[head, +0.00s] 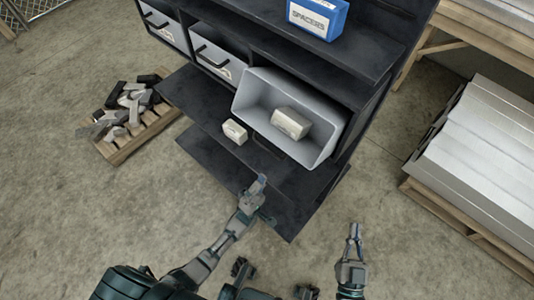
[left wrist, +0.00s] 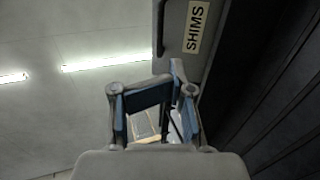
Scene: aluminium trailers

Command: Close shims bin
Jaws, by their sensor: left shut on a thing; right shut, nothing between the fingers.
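The shims bin (head: 326,133) is a grey bin pulled out and tipped open in the dark rack, with a pale box (head: 290,123) inside. Its front face with the SHIMS label (left wrist: 195,27) and dark handle (left wrist: 158,28) shows in the left wrist view. My left gripper (head: 261,180) is low in front of the rack, below the bin in the head view. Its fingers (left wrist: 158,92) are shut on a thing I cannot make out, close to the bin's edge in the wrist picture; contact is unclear. My right gripper (head: 354,230) is shut and empty, right of the rack's lower corner.
A small white box (head: 234,132) sits on the rack ledge left of the bin. Two closed grey bins (head: 217,62) are further left. A blue SPACERS bin (head: 317,17) stands above. Pallets hold metal scraps (head: 128,106) at left and pale beams (head: 480,130) at right.

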